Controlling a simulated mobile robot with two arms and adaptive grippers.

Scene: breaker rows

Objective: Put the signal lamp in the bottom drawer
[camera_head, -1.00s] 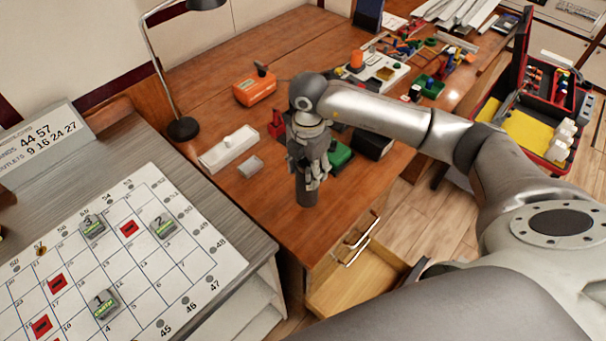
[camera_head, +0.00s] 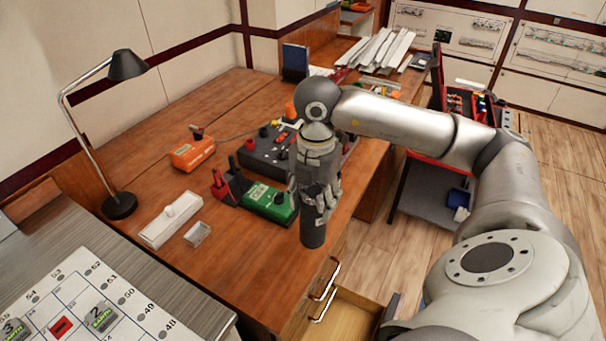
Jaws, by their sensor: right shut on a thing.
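My right gripper (camera_head: 316,197) points down and is shut on a dark grey cylinder, which I take to be the signal lamp (camera_head: 313,236). It holds the lamp upright near the desk's front edge, above and behind the drawers in the picture. The fingers hide the lamp's upper part. The bottom drawer (camera_head: 350,318) is pulled open at the lower middle and its light wooden inside shows; the visible part looks empty. The handle of the drawer above (camera_head: 327,280) shows just over it. My left gripper is out of view.
On the desk (camera_head: 250,245) stand a green instrument (camera_head: 268,203), a dark box (camera_head: 262,150), an orange device (camera_head: 192,154), a white strip-shaped case (camera_head: 172,218) and a black lamp with bent stem (camera_head: 119,205). A numbered board (camera_head: 75,300) lies at lower left.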

